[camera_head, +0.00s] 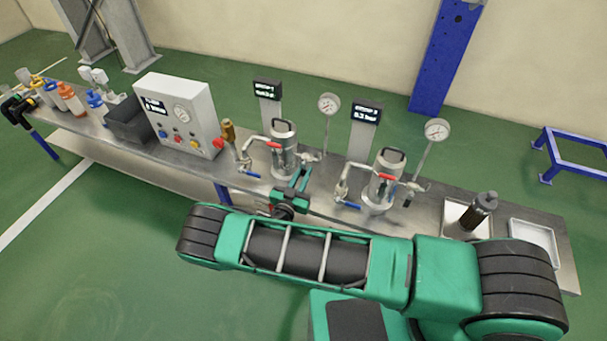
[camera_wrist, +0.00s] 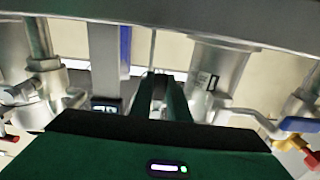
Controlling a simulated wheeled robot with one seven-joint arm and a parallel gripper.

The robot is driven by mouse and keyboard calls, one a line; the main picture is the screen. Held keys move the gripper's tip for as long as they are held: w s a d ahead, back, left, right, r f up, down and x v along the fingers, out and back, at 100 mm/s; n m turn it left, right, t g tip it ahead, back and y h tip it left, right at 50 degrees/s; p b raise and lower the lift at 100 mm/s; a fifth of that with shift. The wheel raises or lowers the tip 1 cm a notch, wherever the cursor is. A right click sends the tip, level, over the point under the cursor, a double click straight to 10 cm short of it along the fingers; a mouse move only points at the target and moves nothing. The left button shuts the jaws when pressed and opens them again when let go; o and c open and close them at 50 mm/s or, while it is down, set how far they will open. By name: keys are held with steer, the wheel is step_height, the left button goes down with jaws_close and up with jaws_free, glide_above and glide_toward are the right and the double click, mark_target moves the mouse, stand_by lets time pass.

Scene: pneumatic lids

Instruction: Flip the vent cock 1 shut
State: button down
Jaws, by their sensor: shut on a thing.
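The left steel vessel (camera_head: 284,143) stands upright on the bench with a handle on its lid. A small side fitting (camera_head: 309,157), seemingly vent cock 1, sits at its right, below the round gauge; its lever is hidden. My gripper (camera_head: 303,172) reaches over the bench to this fitting, at the vessel's lower right. In the wrist view my two dark fingers (camera_wrist: 163,88) are close together beside the vessel (camera_wrist: 218,75). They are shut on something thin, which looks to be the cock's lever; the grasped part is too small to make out.
The right vessel (camera_head: 383,180) stands close by, with red and blue levers on its piping. Gauges (camera_head: 329,103) rise on thin stems. A control box (camera_head: 178,115) is to the left. White trays (camera_head: 534,241) and a dark cylinder (camera_head: 482,211) are at the right end.

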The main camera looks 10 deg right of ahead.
steer(key=shift+a+f, duration=0.1)
steer(key=shift+f, duration=0.05)
steer(key=c, duration=1.7)
jaws_free()
steer(key=v, duration=1)
steer(key=shift+s+a, duration=0.1)
steer(key=shift+s, duration=0.2)
